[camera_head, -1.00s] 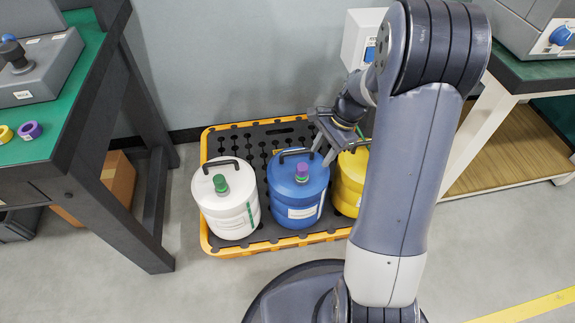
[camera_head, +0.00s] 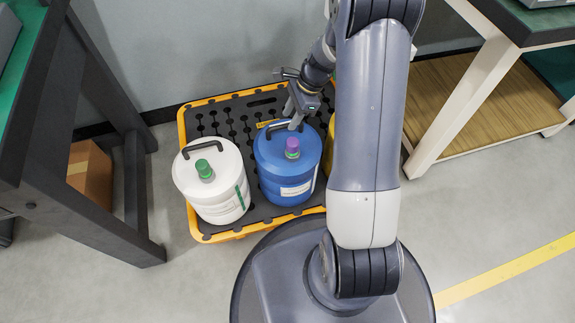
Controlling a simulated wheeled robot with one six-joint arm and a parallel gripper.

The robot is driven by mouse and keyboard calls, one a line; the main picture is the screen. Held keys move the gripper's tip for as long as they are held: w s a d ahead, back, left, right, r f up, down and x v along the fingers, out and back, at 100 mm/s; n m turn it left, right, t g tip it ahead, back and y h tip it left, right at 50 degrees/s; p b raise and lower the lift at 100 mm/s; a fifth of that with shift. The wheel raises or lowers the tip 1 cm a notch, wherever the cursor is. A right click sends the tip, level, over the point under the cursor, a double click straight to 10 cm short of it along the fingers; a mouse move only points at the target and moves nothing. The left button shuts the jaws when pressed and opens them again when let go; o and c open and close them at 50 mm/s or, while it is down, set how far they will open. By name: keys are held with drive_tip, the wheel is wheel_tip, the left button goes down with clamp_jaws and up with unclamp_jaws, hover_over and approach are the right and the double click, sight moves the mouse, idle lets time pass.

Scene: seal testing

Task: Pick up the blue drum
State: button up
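The blue drum (camera_head: 285,180) stands upright on the spill pallet (camera_head: 196,225), between a white drum and a yellow one. It has a purple cap (camera_head: 292,148) and a dark carrying handle (camera_head: 270,131) on top. My gripper (camera_head: 293,115) is at the back right of the drum's top, close to the handle. Its fingers look apart, with nothing held between them. Whether a finger touches the handle cannot be told. My arm covers most of the yellow drum (camera_head: 331,130).
The white drum (camera_head: 212,185) with a green cap stands close on the left. A dark-legged bench (camera_head: 80,205) is at the left, with a cardboard box (camera_head: 90,175) under it. A pale-framed bench (camera_head: 465,95) stands at the right. The floor at front right is clear.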

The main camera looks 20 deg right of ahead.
sight(285, 126)
drive_tip(key=b+x, duration=0.1)
drive_tip(key=x, duration=0.1)
drive_tip(key=b+x, duration=0.1)
drive_tip(key=x, duration=0.1)
drive_tip(key=shift+s+a+f, duration=0.1)
drive_tip(key=shift+s+a, duration=0.1)
drive_tip(key=shift+a, duration=0.15)
drive_tip(key=shift+c, duration=0.3)
clamp_jaws()
idle(0.7)
